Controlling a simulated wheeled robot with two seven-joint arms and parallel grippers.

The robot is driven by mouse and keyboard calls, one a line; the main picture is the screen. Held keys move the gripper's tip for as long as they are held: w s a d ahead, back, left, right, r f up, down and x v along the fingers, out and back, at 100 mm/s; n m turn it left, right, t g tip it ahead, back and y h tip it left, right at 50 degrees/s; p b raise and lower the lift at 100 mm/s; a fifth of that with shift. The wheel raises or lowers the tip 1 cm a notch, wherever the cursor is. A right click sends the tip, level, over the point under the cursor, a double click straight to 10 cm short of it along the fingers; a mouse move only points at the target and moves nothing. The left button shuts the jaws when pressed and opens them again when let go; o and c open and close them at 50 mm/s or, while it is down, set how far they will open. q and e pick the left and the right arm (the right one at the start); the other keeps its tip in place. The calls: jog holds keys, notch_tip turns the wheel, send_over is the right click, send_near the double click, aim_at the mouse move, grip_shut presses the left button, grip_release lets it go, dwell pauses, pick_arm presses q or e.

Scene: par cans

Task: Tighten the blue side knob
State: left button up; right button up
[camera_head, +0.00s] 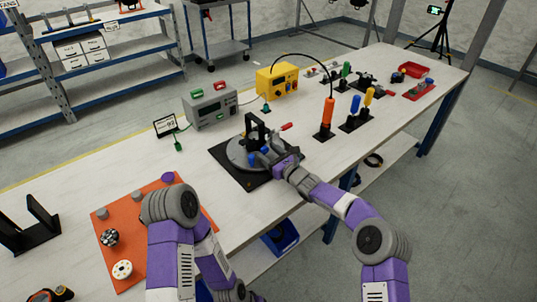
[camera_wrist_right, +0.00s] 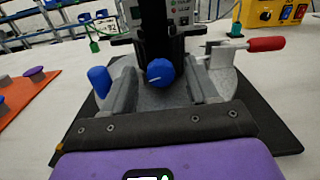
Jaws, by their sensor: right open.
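The blue side knob (camera_wrist_right: 160,72) is round with a white mark and sits at the front of the dark upright bracket in the right wrist view. The black bracket (camera_head: 254,127) stands on a round grey plate (camera_head: 237,152) in the head view. My right gripper (camera_wrist_right: 161,90) is open, one finger on either side of the knob; I cannot tell whether either finger touches it. In the head view, my right gripper (camera_head: 271,157) is at the fixture's near right side and partly hides it. My left gripper is out of view; only parts of its arm show.
A blue upright handle (camera_wrist_right: 99,80) stands left of the fingers, and a red-handled lever (camera_wrist_right: 265,44) is at right. A grey meter box (camera_head: 210,105) and yellow box (camera_head: 277,80) stand behind. An orange screwdriver-like tool (camera_head: 328,115) stands at right.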

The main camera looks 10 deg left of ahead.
jog(key=shift+a, duration=0.1)
jog(key=shift+c, duration=0.4)
jog(key=c, duration=1)
jog(key=m+p, duration=0.2)
jog(key=m, duration=0.1)
jog(key=shift+w+r+p, duration=0.1)
jog(key=shift+p, duration=0.2)
jog(key=m+p, duration=0.1)
jog(key=m, duration=0.1)
jog(key=shift+m, duration=0.4)
jog(key=shift+f, duration=0.2)
jog(key=o, duration=1.1)
